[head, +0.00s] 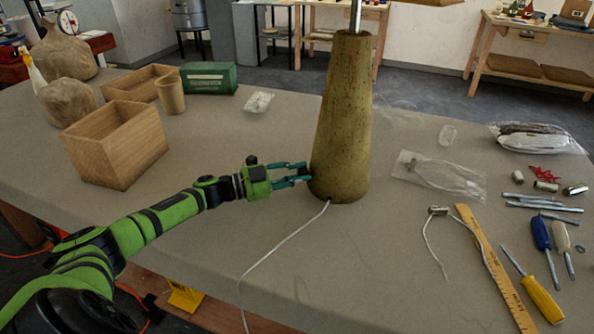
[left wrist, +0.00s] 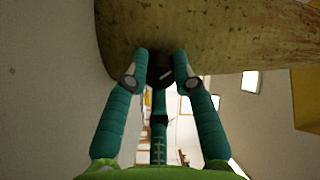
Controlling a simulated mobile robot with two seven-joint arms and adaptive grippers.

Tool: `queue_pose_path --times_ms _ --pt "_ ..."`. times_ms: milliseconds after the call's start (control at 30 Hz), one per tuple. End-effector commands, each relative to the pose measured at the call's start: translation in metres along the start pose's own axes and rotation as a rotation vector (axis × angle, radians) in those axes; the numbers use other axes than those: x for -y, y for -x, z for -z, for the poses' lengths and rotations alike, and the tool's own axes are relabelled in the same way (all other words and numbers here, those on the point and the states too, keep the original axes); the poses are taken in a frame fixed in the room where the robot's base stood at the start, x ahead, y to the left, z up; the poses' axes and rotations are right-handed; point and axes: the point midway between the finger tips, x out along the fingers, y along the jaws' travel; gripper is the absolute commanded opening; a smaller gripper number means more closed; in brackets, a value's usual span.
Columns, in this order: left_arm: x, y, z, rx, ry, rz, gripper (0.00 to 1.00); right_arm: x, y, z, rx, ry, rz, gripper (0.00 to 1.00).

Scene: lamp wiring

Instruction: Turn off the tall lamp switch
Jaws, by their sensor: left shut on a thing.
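The tall lamp's wooden base (head: 343,115) stands upright on the table, tapered, with a metal rod (head: 356,15) rising from its top. A white cord runs from its foot toward the table's front edge. My left gripper (head: 306,172) reaches in from the left at the lower left side of the base. In the left wrist view, the mottled base (left wrist: 215,35) fills the top, and the fingertips of my left gripper (left wrist: 161,62) close around a small dark switch knob (left wrist: 161,74). The fingers hide the knob in the head view. My right gripper is out of view.
Left of the base stand an open wooden box (head: 115,145), a cup (head: 170,95) and a green box (head: 208,78). To the right lie plastic bags, a ruler (head: 496,268), screwdrivers (head: 540,300) and small metal parts. The table in front of the base is mostly clear.

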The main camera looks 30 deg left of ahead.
Motion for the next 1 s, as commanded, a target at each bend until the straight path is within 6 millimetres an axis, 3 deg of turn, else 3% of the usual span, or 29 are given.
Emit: queue_pose_path --times_ms 600,633,667,1000 --pt "0.0029 0.0001 -0.0008 0.003 0.039 0.006 0.00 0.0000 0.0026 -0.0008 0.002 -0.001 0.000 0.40" --pt "0.0029 0.0001 -0.0008 0.003 0.039 0.006 0.38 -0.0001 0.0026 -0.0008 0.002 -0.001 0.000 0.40" --pt "0.0028 0.0001 -0.0007 0.003 0.039 0.006 0.50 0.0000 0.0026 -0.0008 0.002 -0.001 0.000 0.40" --pt "0.0006 0.0007 -0.0003 0.001 0.039 0.001 0.50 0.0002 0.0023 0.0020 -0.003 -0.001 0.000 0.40"
